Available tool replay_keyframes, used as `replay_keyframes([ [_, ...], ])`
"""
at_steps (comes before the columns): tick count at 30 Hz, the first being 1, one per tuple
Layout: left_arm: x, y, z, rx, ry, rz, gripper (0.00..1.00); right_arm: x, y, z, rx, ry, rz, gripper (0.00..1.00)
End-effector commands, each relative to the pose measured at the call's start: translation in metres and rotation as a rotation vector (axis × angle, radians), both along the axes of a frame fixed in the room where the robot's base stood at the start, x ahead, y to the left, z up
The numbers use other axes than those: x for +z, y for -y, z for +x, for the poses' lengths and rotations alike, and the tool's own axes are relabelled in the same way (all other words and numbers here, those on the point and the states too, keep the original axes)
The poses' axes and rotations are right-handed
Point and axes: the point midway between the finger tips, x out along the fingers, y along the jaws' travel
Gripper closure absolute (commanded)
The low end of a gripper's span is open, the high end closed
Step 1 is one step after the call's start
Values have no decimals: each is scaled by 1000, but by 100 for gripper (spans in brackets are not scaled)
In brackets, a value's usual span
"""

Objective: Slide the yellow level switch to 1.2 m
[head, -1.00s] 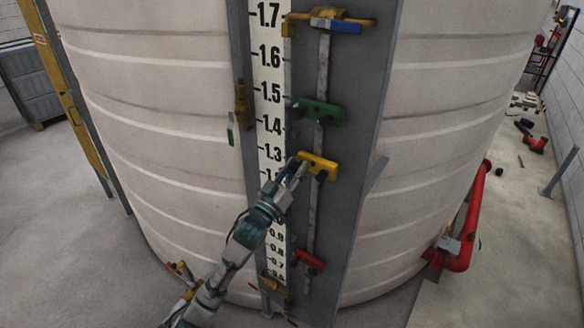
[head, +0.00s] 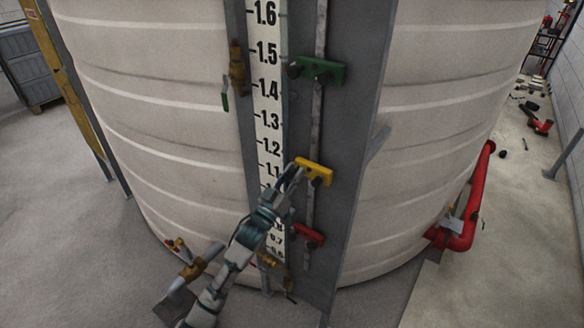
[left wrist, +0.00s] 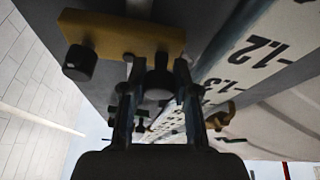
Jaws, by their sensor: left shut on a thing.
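The yellow level switch (head: 316,168) sits on the vertical rail beside the level scale (head: 269,100). In the head view its height lines up between the 1.1 and 1.2 marks. My left gripper (head: 291,178) reaches it from the lower left. In the left wrist view the yellow switch (left wrist: 120,37) is at the top. There my left gripper (left wrist: 157,88) has its two fingers closed around the dark round knob on the switch. A second dark knob on the switch is free. My arm hides part of the scale below 1.1. My right gripper is not in view.
A green switch (head: 322,72) is above the yellow one on the same rail, and a red switch (head: 308,236) is below. A brass valve (head: 237,68) is left of the scale. A large white tank (head: 150,120) stands behind. The rail between the switches looks clear.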

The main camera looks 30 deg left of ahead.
Motion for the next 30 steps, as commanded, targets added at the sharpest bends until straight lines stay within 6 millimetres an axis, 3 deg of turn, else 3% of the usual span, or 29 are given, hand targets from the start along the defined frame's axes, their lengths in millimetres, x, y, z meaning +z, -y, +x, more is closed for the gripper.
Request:
replay_keyframes([
  [7,-1,-2,1,4,-6,-1,100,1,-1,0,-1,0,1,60],
  [8,-1,-2,1,5,-6,-1,66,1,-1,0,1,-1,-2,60],
  [10,0,-2,1,4,-5,0,48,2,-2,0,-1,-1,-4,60],
  [11,0,-2,1,4,-5,0,44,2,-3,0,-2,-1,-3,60],
  [23,1,1,-4,2,0,1,44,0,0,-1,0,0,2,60],
  [30,-16,-2,-39,2,-4,1,44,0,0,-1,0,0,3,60],
])
